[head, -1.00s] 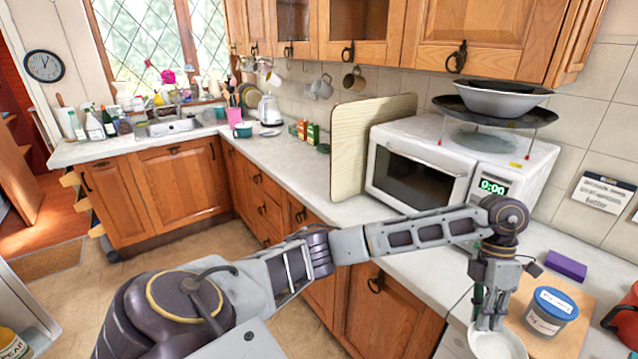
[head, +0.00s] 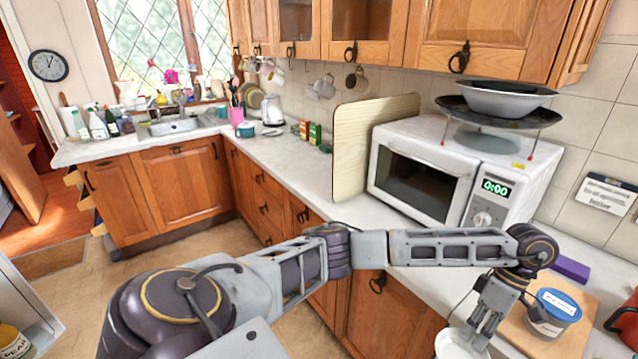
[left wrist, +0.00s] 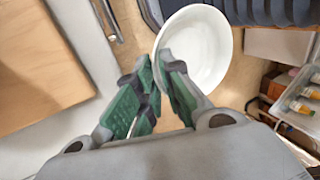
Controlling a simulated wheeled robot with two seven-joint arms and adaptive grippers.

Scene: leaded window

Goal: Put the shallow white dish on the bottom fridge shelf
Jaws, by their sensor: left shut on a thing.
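The shallow white dish (head: 456,346) is at the bottom edge of the head view, partly cut off, in front of the counter's front edge. My left gripper (head: 474,338) is shut on its rim. In the left wrist view the dish (left wrist: 208,45) hangs from the green-padded fingertips of the left gripper (left wrist: 163,68), with tan floor around it. My right gripper is not in view. The bottom fridge shelf cannot be made out in these frames.
A blue-lidded tub (head: 553,312) stands on a wooden board (head: 518,340), with a purple block (head: 571,268) behind. The microwave (head: 425,180) stands farther back. A clear bin with bottles (left wrist: 300,104) shows at the wrist view's right. The floor (head: 85,300) at left is open.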

